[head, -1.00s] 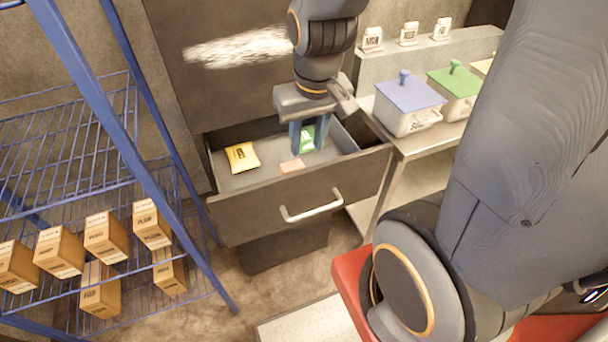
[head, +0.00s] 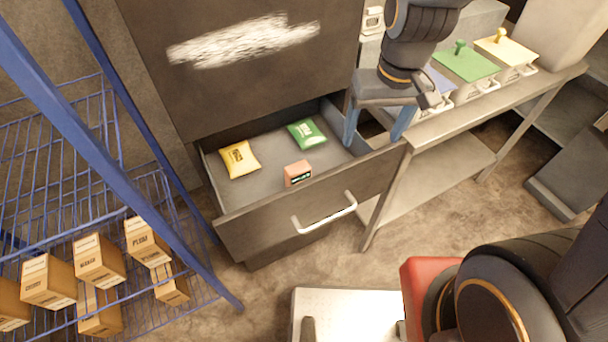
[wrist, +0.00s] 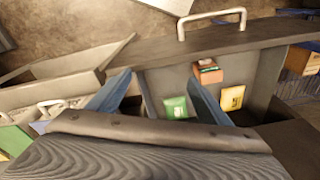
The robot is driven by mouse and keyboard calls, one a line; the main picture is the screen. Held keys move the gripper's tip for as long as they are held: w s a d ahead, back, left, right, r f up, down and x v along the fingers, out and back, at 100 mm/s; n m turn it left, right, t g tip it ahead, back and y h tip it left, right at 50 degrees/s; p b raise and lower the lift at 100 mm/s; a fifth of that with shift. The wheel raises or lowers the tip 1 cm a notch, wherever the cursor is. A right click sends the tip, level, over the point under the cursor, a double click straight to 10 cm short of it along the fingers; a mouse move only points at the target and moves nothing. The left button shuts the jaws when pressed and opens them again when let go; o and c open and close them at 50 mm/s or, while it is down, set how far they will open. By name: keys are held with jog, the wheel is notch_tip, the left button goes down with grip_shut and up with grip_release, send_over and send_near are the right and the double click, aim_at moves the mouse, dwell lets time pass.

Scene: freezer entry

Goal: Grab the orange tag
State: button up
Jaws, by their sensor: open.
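A small salmon-orange block with a dark label (head: 297,173), the only orange piece in the drawer, sits near the drawer's front wall. It also shows in the wrist view (wrist: 208,66). My gripper (head: 373,140) is open and empty, with its blue fingers spread above the drawer's right side, right of the orange block. In the wrist view my gripper (wrist: 161,77) has the green packet (wrist: 175,107) showing between its fingers, and the orange block lies up and right of the fingertips.
The open drawer (head: 262,212) also holds a yellow packet (head: 239,159) and a green packet (head: 306,133). A blue wire rack (head: 60,130) with brown boxes (head: 98,261) stands left. A metal table (head: 440,128) with lidded bins stands right of the drawer.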

aim_at(300, 166)
jog(key=a+f+n+b, duration=0.1)
jog(key=a+f, duration=0.3)
jog(key=a, duration=0.1)
jog(key=w+a+f+n+b, duration=0.1)
jog(key=a+f, duration=0.3)
jog(key=a, duration=0.1)
jog(key=a+f+n+g+b, duration=0.1)
jog(key=a+f+n+b, duration=0.1)
jog(key=a, duration=0.3)
jog(key=shift+w+a+f+h, duration=0.1)
jog(key=shift+w+f+h, duration=0.1)
jog(key=shift+f, duration=0.25)
jog(key=shift+w+a+f+h, duration=0.1)
jog(key=shift+w+f, duration=0.05)
jog(key=shift+f, duration=0.3)
jog(key=shift+s+a+f+p, duration=0.1)
jog(key=shift+f+p, duration=0.55)
jog(key=shift+f, duration=1.3)
jog(key=shift+s+a+f+p, duration=0.1)
jog(key=shift+f+p, duration=0.5)
jog(key=shift+f, duration=1.35)
jog(key=c, duration=1.2)
